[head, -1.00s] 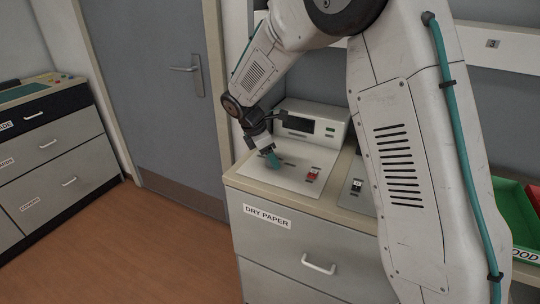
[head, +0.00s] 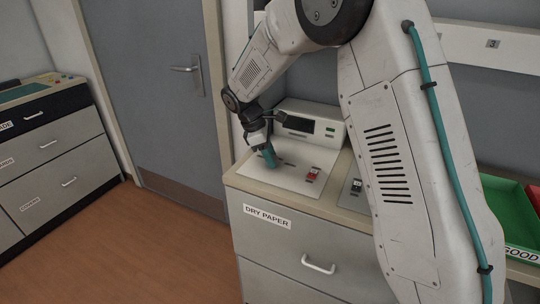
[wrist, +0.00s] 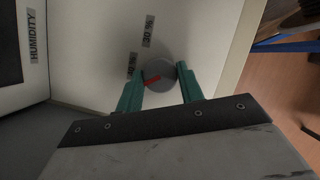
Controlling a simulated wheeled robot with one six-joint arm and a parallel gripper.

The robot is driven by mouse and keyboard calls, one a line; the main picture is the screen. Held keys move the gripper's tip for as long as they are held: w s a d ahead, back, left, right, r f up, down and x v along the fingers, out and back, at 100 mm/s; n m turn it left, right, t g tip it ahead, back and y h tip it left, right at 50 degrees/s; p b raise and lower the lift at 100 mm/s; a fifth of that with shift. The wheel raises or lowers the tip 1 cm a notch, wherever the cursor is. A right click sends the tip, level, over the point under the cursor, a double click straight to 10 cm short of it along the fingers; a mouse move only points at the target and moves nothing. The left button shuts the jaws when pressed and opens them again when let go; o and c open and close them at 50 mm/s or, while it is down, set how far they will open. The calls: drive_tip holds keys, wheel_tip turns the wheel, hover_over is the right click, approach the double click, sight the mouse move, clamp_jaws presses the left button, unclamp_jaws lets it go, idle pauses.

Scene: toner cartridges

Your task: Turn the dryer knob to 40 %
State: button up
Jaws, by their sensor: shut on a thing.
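The grey round dryer knob (wrist: 160,66) stands on the pale panel in the wrist view, and its red pointer mark faces left and slightly down in the picture. A "30 %" label (wrist: 148,30) is above it. Another percent label (wrist: 132,66) is left of it, close to the pointer's side and too small to read surely. My gripper (wrist: 160,72) has one teal finger on each side of the knob and is shut on it. In the head view my gripper (head: 270,161) reaches down to the dryer (head: 292,180), and its fingers hide the knob there.
The dryer has a display (head: 298,124) at its back and a red switch (head: 312,173) right of my gripper. A "HUMIDITY" label (wrist: 34,35) shows in the wrist view. A second switch (head: 356,186) and a green tray (head: 508,205) lie farther right.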

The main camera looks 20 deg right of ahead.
sight(263, 161)
drive_tip(key=m+g, duration=0.1)
drive_tip(key=m, duration=0.2)
drive_tip(key=shift+w+m+y, duration=0.15)
drive_tip(key=shift+m+y, duration=0.25)
drive_tip(key=shift+d+m+g+y, duration=0.1)
drive_tip(key=shift+m+g+y, duration=0.45)
drive_tip(key=shift+m, duration=1.25)
drive_tip(key=o, duration=1)
drive_tip(key=shift+v, duration=3.9)
drive_tip(key=shift+w+m, duration=0.1)
drive_tip(key=shift+m, duration=0.2)
